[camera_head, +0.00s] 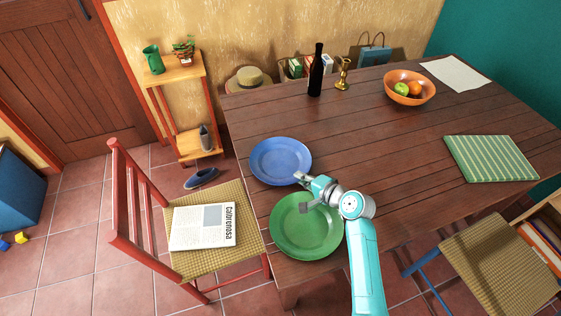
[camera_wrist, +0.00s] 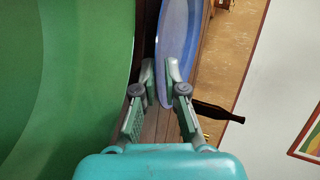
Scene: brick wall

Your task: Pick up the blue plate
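The blue plate (camera_head: 280,160) is at the left edge of the wooden table, just beyond the green plate. My gripper (camera_head: 301,178) is at its near right rim. In the wrist view, the blue plate (camera_wrist: 178,35) is seen at a steep slant and its rim runs between the fingers of my gripper (camera_wrist: 160,72). The fingers are close together, one on each side of the rim, and look shut on it. The plate looks flat and at table level; I cannot tell whether it is slightly raised.
A green plate (camera_head: 306,240) lies under my arm and also fills the left of the wrist view (camera_wrist: 60,80). A red chair (camera_head: 122,200) stands at the left.

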